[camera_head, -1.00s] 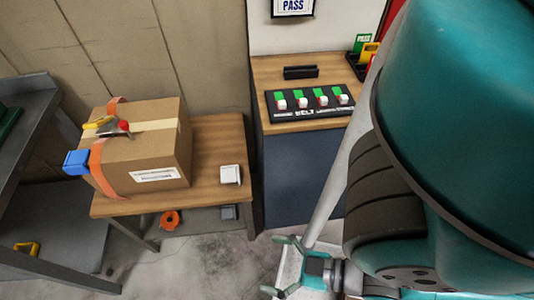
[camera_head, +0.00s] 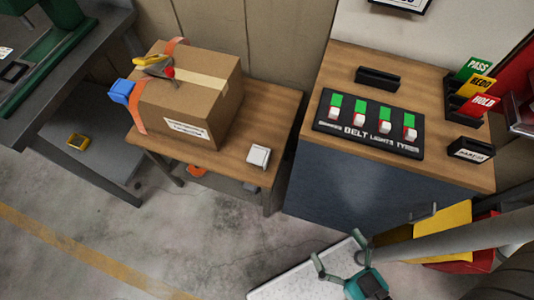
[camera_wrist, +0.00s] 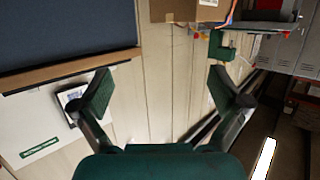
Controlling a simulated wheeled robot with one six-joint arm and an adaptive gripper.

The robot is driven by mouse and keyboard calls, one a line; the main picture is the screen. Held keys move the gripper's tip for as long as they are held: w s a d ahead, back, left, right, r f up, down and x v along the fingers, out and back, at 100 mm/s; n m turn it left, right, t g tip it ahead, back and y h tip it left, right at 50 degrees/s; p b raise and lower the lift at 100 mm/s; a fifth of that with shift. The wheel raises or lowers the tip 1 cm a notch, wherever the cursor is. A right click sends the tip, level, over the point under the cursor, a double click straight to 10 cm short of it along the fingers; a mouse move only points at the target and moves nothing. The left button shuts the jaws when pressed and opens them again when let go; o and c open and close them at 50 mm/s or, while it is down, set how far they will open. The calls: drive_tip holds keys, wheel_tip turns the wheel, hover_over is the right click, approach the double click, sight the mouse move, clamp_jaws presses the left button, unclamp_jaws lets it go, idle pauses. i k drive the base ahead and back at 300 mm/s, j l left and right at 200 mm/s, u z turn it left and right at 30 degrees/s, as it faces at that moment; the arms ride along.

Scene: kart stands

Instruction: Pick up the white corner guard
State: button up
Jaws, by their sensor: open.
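The white corner guard (camera_head: 258,156) is a small, squarish white piece on the wooden table (camera_head: 272,112), just right of the cardboard box (camera_head: 190,100). Nothing touches it. A blue corner guard (camera_head: 122,92) is on the box's left corner. My gripper (camera_head: 338,248) is open and empty, low in the head view, right of and nearer than the table, apart from the white guard. In the wrist view my gripper's two fingers (camera_wrist: 158,86) are spread with nothing between them. I cannot make out the white guard in the wrist view.
A cabinet (camera_head: 345,190) with a switch panel (camera_head: 368,128) and black holders stands right of the table. A grey bench (camera_head: 60,95) is at the left. An orange strap and a tape tool (camera_head: 158,66) are on the box.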

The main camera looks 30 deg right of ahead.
sight(258, 155)
drive_tip(key=j+z, duration=0.2)
drive_tip(key=j, duration=0.85)
drive_tip(key=k+j+z, duration=0.15)
drive_tip(key=j, duration=0.85)
